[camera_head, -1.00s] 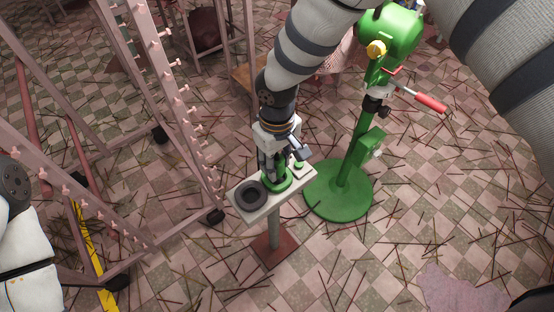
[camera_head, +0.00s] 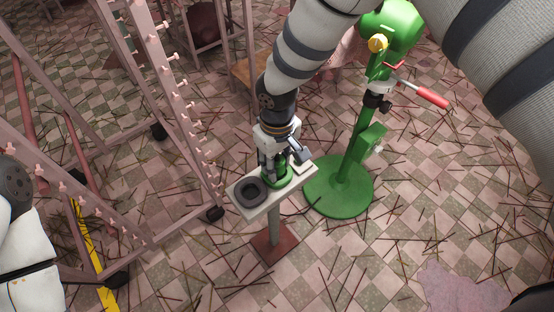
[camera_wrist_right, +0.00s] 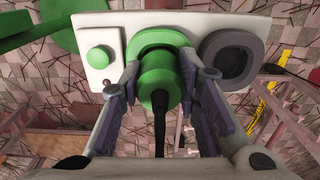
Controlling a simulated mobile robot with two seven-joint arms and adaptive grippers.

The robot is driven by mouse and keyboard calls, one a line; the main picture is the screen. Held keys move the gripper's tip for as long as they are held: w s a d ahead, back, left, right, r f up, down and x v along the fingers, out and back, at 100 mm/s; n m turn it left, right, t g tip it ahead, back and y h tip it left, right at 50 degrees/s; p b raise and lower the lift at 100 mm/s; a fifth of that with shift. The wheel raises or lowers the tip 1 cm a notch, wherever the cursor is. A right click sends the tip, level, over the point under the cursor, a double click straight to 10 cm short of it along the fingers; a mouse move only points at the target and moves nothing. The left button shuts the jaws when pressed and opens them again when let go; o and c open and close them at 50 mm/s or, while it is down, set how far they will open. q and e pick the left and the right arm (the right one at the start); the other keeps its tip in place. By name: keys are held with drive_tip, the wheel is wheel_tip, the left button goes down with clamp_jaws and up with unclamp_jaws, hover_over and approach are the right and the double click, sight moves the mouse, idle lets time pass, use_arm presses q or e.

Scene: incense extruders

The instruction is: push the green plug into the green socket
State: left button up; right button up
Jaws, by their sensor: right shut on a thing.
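The green plug (camera_wrist_right: 158,80), with a black cable (camera_wrist_right: 160,125) trailing back from it, sits between the fingers of my right gripper (camera_head: 274,172), which is shut on it. In the wrist view the green socket (camera_wrist_right: 158,37) is a green ring on the white panel, directly in front of the plug. The plug's front end overlaps the socket, and I cannot tell how deep it sits. In the head view the gripper stands over the panel (camera_head: 240,206) and hides most of the plug. My left gripper is not in view; only part of that arm shows at the left.
A dark grey round socket (camera_head: 250,191) and a green button (camera_wrist_right: 101,57) flank the green socket. A green machine stand (camera_head: 340,195) is close on the right. A pink rack with pegs (camera_head: 160,60) stands on the left. Sticks litter the checkered floor.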

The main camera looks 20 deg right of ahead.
drive_tip(key=shift+f, duration=0.35)
drive_tip(key=o, duration=1.2)
drive_tip(key=shift+o, duration=0.2)
drive_tip(key=shift+r, duration=0.1)
